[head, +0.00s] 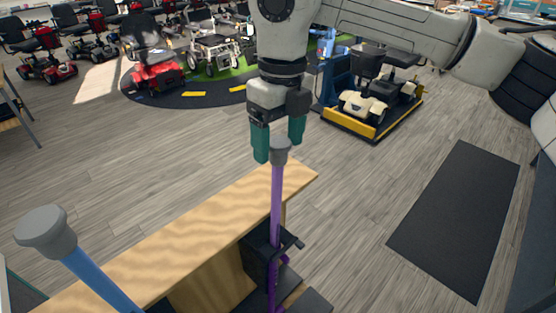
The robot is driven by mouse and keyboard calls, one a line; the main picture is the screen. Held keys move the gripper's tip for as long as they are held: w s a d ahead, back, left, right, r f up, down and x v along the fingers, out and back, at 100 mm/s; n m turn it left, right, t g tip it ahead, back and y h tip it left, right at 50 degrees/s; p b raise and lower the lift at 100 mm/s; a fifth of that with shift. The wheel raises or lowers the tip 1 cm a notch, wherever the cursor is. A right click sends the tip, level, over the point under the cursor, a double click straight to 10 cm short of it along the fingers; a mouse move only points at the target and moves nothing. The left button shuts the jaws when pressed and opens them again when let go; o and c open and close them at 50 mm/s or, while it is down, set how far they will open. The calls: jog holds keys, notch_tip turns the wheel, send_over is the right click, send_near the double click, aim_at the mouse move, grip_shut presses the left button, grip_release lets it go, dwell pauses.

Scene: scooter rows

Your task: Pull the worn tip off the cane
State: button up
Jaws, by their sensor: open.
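A purple cane (276,205) stands upright, held in a black clamp (262,255) at the edge of a wooden bench. A grey rubber tip (280,151) caps its upper end. My gripper (277,145) points down right above the cane, with teal fingers open. The grey tip shows at the level of the fingertips, between or just in front of them; I cannot tell the exact depth or whether they touch it. A blue cane (95,275) with a larger-looking grey tip (46,231) is at the lower left, nearer the camera.
The wooden bench top (165,245) runs from lower left to centre. A dark mat (458,220) lies on the floor at right. A scooter on a yellow-edged platform (372,105) and several scooters, one red (155,65), stand behind. The wood floor between is clear.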

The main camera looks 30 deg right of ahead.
aim_at(279, 141)
jog(key=shift+f+b, duration=0.3)
jog(key=shift+f, duration=0.55)
dwell(0.6)
jog(key=shift+c, duration=0.2)
grip_shut()
dwell(0.6)
jog(key=shift+r, duration=0.15)
jog(key=shift+d+r+p, duration=0.1)
jog(key=shift+r+p, duration=1.5)
jog(key=shift+r, duration=1.25)
